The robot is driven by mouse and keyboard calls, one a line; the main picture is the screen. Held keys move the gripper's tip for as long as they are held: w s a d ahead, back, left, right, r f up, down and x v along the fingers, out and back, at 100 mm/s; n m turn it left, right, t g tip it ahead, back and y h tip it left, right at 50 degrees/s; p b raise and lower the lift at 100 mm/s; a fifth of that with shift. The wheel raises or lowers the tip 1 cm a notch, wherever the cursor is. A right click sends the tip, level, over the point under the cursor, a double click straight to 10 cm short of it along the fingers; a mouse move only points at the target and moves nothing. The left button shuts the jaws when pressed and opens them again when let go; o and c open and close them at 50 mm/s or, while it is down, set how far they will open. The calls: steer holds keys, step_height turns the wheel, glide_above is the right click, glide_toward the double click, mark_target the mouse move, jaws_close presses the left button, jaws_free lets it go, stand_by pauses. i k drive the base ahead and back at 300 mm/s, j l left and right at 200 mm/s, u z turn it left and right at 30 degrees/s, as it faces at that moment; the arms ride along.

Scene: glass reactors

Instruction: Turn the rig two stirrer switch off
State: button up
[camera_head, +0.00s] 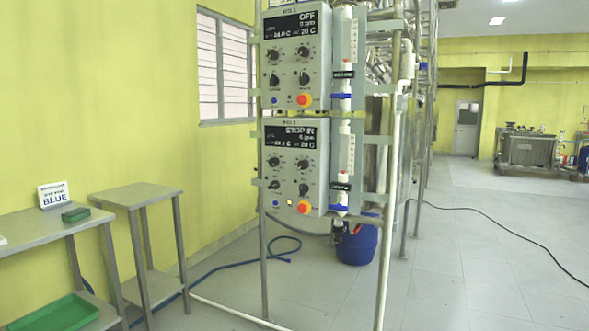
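Two grey control boxes are mounted one above the other on a metal pipe frame. The lower box (322,172) has a small header that seems to read RIG 2, but it is blurred. Below are two upper knobs, then two lower dark switches, a left one (274,185) and a right one (304,189). Their labels and exact positions are too small to read. My gripper is not in view.
The upper box (323,62) has a similar layout and its display reads "OFF". Steel tables (135,192) stand at left. A blue hose (222,266) and blue drum (356,245) are on the floor. Right floor is mostly clear.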

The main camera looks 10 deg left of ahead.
mark_target(275, 185)
steer(key=i+j, duration=0.45)
steer(key=i, duration=0.2)
steer(key=i+j, duration=0.45)
steer(key=i, duration=0.25)
steer(key=i+j, duration=0.45)
steer(key=i, duration=0.2)
steer(key=l+z, duration=0.05)
